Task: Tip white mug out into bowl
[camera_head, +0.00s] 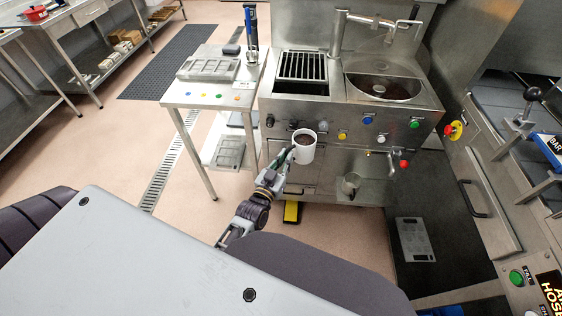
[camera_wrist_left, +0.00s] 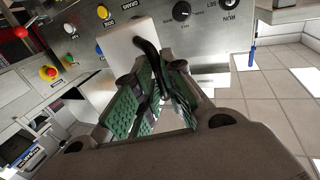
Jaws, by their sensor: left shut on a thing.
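The white mug (camera_head: 304,153) is in front of the steel machine, with its mouth facing up and dark contents showing inside. It looks upright or nearly so. My left gripper (camera_head: 288,158) is shut on the mug at its left side. In the left wrist view the mug (camera_wrist_left: 125,42) shows pale beyond the green-padded fingers of my left gripper (camera_wrist_left: 155,75); the exact grip is partly hidden by them. A large round steel bowl (camera_head: 385,88) is set in the machine top, behind and right of the mug, apart from it. My right gripper is not in view.
The machine front (camera_head: 340,155) has several coloured buttons and a red-knobbed lever (camera_head: 403,164) right of the mug. A dark grate (camera_head: 302,67) lies left of the bowl, with a tap (camera_head: 340,35) behind. A side table (camera_head: 215,95) with trays stands left. Open floor lies left.

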